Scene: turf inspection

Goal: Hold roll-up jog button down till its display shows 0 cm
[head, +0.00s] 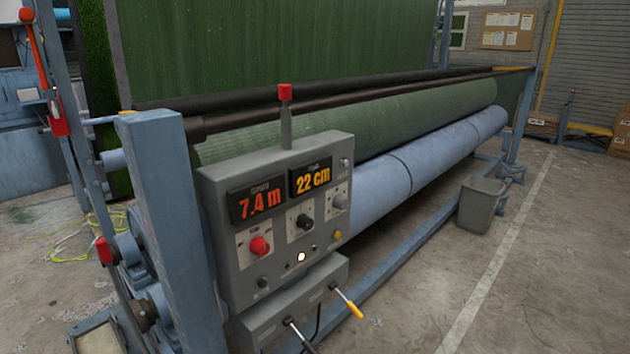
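The grey control panel (279,221) stands at the near end of the roll machine, angled toward me. Its right display (311,178) reads 22 cm in orange, and its left display (262,201) reads 7.4 m in red. Below them are a red knob (260,246), a black knob (304,221) and a grey knob (339,201). A lit white button (301,257) and an orange button (337,234) sit lower down. The labels are too small to read, so I cannot tell which is the roll-up jog button. Neither gripper is in view.
A green turf roll (400,118) and a blue roller (432,160) run back to the right. A grey bin (483,204) stands beside the frame. The concrete floor (560,270) at right is clear.

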